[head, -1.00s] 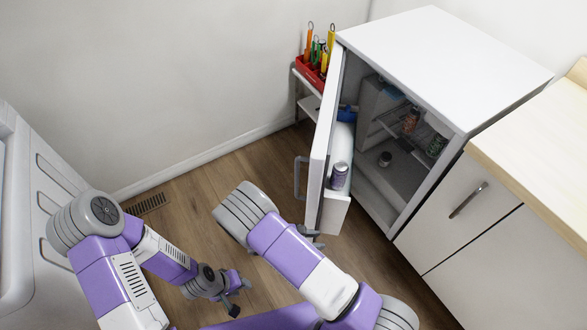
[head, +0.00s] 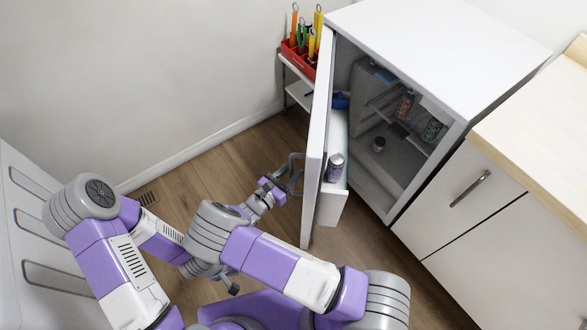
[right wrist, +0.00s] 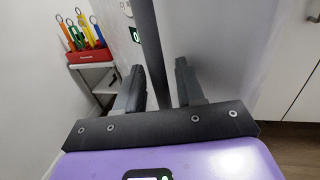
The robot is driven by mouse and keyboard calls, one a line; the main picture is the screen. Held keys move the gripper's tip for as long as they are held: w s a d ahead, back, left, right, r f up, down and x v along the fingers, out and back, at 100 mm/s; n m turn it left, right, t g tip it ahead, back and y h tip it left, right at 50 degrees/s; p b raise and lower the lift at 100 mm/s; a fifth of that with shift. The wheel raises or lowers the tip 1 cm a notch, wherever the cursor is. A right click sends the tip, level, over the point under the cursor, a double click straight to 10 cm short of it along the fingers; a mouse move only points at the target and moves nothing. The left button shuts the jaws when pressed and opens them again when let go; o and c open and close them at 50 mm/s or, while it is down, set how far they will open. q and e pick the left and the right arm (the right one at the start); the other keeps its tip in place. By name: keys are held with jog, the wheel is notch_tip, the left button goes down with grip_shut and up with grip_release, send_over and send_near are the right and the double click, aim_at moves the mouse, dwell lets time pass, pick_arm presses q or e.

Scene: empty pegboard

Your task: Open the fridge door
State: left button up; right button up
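The white fridge (head: 430,40) stands at the upper right, and its inside shows. Its door (head: 314,150) stands wide open, swung out toward the left, with a shelf on its inner side. The grey door handle (head: 293,168) is on the door's outer left face. My right gripper (head: 282,183) is at this handle. In the right wrist view, the dark handle bar (right wrist: 151,50) passes between the two spread fingers (right wrist: 160,85), with a clear gap at the right finger. My left gripper (head: 232,287) is low in the head view, mostly hidden behind my right arm; its opening cannot be made out.
A small rack with a red tool holder (head: 299,56) stands behind the door by the wall. A white cabinet (head: 470,215) with a wooden top adjoins the fridge at right. A purple-grey can (head: 334,167) sits in the door shelf. Wood floor is free left of the door.

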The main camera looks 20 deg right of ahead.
jog(key=shift+c, duration=0.2)
grip_shut()
